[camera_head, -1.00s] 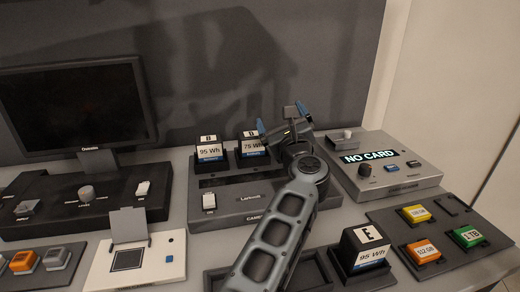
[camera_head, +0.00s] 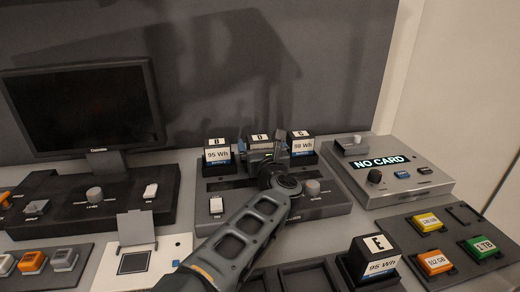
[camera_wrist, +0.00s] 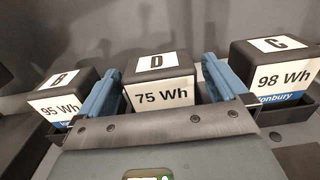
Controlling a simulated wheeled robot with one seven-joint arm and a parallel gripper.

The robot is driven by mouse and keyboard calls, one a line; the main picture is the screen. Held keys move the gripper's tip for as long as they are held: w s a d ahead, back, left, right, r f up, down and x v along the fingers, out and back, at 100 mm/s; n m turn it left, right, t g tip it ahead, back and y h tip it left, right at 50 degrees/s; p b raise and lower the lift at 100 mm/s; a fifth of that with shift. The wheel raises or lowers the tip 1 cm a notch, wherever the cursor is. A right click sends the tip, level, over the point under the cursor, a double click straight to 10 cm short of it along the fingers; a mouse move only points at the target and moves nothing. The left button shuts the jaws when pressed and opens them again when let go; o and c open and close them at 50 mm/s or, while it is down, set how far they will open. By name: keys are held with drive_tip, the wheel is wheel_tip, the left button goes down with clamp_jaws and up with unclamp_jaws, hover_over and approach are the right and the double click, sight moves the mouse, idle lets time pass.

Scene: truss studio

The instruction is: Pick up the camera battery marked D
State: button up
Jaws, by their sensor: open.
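The camera battery marked D (camera_wrist: 158,65) is a dark block with a white "D" label on top and "75 Wh" on its front. It sits upright in the middle slot of the charger, and its top shows in the head view (camera_head: 259,138). My gripper (camera_wrist: 163,82) is open, with one blue finger on each side of battery D. In the head view my gripper (camera_head: 264,150) covers much of the battery's front. I cannot tell whether the fingers touch it.
Battery B (camera_wrist: 63,90) stands close on the left and battery C (camera_wrist: 280,65) close on the right, with narrow gaps for the fingers. Battery E (camera_head: 376,257) stands in a tray nearer the front. A "NO CARD" reader (camera_head: 420,184) is at the right.

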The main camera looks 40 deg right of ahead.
drive_tip(key=shift+w+d, duration=0.4)
drive_tip(key=shift+w, duration=0.2)
drive_tip(key=shift+c, duration=0.3)
drive_tip(key=c, duration=1.3)
drive_tip(key=shift+r, duration=0.1)
drive_tip(key=shift+c, duration=1.1)
